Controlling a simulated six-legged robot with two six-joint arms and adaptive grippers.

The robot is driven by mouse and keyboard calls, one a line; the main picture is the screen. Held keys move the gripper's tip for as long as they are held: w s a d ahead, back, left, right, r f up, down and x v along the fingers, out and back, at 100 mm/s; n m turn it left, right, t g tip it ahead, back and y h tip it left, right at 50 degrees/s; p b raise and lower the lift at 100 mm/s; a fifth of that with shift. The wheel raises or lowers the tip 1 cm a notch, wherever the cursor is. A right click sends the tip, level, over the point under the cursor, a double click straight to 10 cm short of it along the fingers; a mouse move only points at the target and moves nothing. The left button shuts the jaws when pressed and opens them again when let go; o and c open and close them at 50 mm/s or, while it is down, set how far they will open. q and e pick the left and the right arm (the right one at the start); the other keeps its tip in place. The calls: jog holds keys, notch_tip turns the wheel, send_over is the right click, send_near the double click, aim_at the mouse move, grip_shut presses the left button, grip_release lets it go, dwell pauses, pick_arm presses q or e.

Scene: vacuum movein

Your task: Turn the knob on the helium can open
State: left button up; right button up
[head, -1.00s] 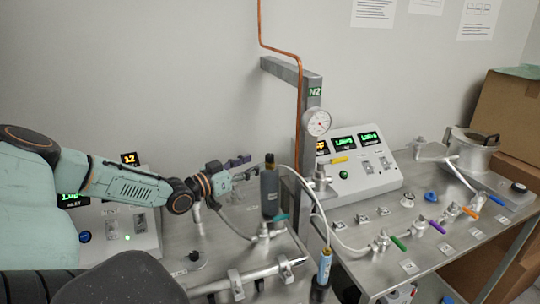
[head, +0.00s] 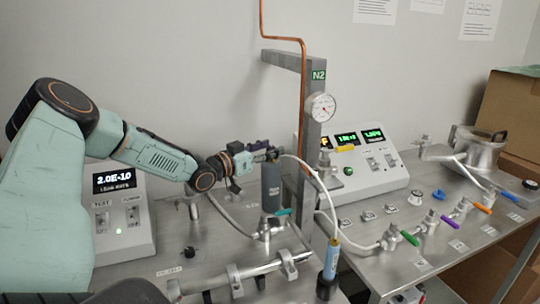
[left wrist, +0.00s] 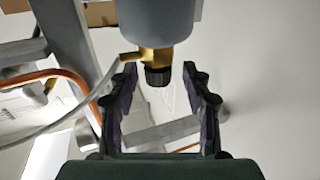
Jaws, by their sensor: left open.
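The grey can (head: 271,188) stands upright on the left bench, with a thin white hose running from its top. In the left wrist view, the can's grey body (left wrist: 160,20) carries a brass valve (left wrist: 156,57) with a black ribbed knob (left wrist: 158,77). My left gripper (head: 262,150) is at the top of the can, reaching in from the left. In the left wrist view my left gripper (left wrist: 160,82) is open, with one finger on each side of the knob and gaps visible. In the head view the gripper largely hides the knob. My right gripper is out of view.
A metal post (head: 316,140) with a gauge (head: 321,107) stands close right of the can. A light-blue canister (head: 330,260) is in front. A control box (head: 122,212) stands left, and metal pipework (head: 245,274) lies along the bench front.

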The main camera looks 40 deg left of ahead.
pick_arm(q)
jog(key=shift+w+d, duration=0.2)
jog(key=shift+w, duration=0.25)
jog(key=shift+s+a, duration=0.1)
jog(key=shift+c, duration=1.2)
grip_shut()
